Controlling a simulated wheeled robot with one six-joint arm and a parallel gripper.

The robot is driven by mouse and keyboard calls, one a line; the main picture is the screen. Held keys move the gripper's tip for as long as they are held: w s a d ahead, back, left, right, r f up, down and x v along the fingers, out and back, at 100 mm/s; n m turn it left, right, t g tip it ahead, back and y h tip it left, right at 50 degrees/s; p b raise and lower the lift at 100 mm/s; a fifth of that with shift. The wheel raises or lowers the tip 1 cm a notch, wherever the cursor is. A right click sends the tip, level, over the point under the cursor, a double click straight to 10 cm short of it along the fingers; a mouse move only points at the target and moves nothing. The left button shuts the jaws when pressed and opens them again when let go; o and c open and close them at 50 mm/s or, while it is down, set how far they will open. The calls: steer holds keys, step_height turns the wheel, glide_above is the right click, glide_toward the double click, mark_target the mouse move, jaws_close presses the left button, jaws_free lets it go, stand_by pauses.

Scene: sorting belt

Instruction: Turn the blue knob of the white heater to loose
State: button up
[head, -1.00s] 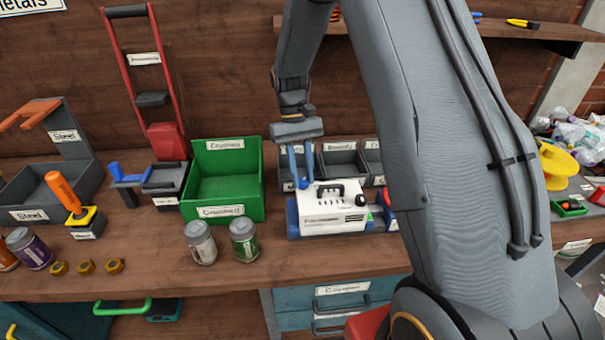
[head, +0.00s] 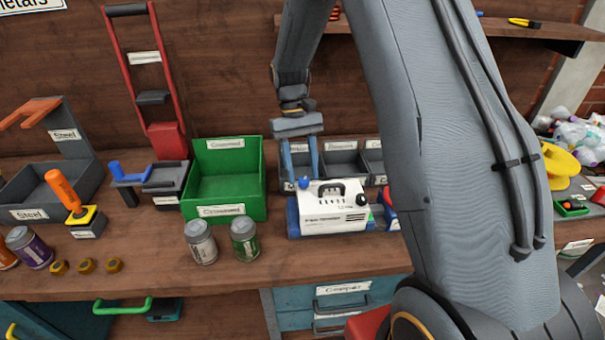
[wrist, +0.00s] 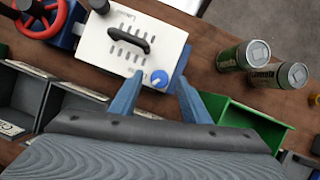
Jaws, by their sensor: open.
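The white heater (head: 332,207) stands on a blue base on the bench in the head view, with a black handle on top. Its blue knob (head: 304,183) is at the left end of its top. In the wrist view the heater (wrist: 115,62) shows its slotted top, and the blue knob (wrist: 159,78) has a white mark. My gripper (head: 301,176) points down over that end of the heater. In the wrist view my gripper (wrist: 158,98) is open, its two blue fingers apart with the knob just beyond the tips, between their lines. I cannot tell whether a finger touches it.
A green bin (head: 225,210) stands left of the heater. Two cans, one grey (head: 201,242) and one green (head: 244,240), stand in front of it. Dark bins (head: 343,161) are behind the heater. A red wheel (wrist: 42,17) is beside the heater in the wrist view.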

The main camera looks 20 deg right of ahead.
steer(key=b+v, duration=0.2)
steer(key=v, duration=0.4)
steer(key=shift+r, duration=0.4)
steer(key=shift+w, duration=0.15)
steer(key=s+f+t, duration=0.2)
steer(key=s+t, duration=0.4)
steer(key=s, duration=1.3)
steer(key=shift+s+f+m, duration=0.15)
steer(key=shift+s+m, duration=0.15)
steer(key=shift+s, duration=0.05)
